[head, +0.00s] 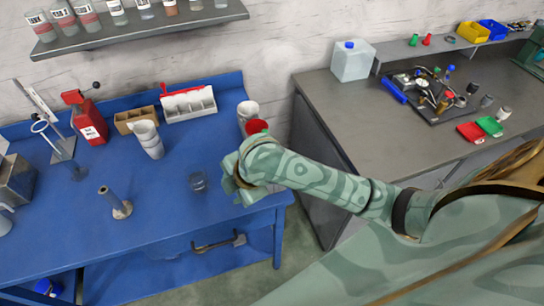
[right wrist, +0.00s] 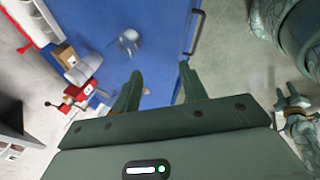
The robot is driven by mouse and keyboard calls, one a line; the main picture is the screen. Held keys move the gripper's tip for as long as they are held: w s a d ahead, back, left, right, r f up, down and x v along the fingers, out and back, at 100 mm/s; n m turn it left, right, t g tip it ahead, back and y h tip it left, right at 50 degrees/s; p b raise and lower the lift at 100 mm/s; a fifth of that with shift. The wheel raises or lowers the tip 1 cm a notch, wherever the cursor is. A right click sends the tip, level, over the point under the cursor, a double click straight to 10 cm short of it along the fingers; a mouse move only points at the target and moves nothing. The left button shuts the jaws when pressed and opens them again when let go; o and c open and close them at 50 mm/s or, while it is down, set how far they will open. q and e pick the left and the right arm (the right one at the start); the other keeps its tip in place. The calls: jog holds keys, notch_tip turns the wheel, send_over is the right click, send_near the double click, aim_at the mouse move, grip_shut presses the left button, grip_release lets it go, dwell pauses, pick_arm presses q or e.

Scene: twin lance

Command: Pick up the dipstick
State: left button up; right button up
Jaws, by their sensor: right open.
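I cannot make out a dipstick for certain. A grey upright tube on a small base (head: 115,203) stands at the front left of the blue bench (head: 165,215); whether a stick is inside it cannot be told. My right gripper (head: 236,184) is over the bench's right end, right of a small clear glass (head: 198,183). Green parts at that view's right edge look like my left arm and gripper (right wrist: 292,103), too small to read.
White cups (head: 148,135), a red device (head: 85,118), a cardboard box (head: 133,119) and a white tray (head: 188,103) stand along the bench's back. A ring stand (head: 60,140) is at left. A red cup (head: 256,126) is close behind my right wrist. The bench's front middle is clear.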

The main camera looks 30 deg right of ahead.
jog(key=w+d+r+n+g+h, duration=0.1)
jog(key=w+d+r+n+g, duration=0.2)
jog(key=d+r, duration=0.35)
jog(key=w+d+r+n+g+h, duration=0.15)
jog(key=w+d+r, duration=0.25)
jog(key=d, duration=0.5)
jog(key=shift+n+g, duration=0.25)
jog(key=shift+n, duration=0.2)
notch_tip(320, 180, down, 10)
jog(key=b, duration=0.3)
jog(key=shift+s+a, duration=0.15)
notch_tip(320, 180, down, 5)
jog(key=shift+s+a+f+b, duration=0.1)
jog(key=shift+a+f+b, duration=0.1)
jog(key=shift+b, duration=0.7)
jog(key=shift+r, duration=0.1)
jog(key=c, duration=0.9)
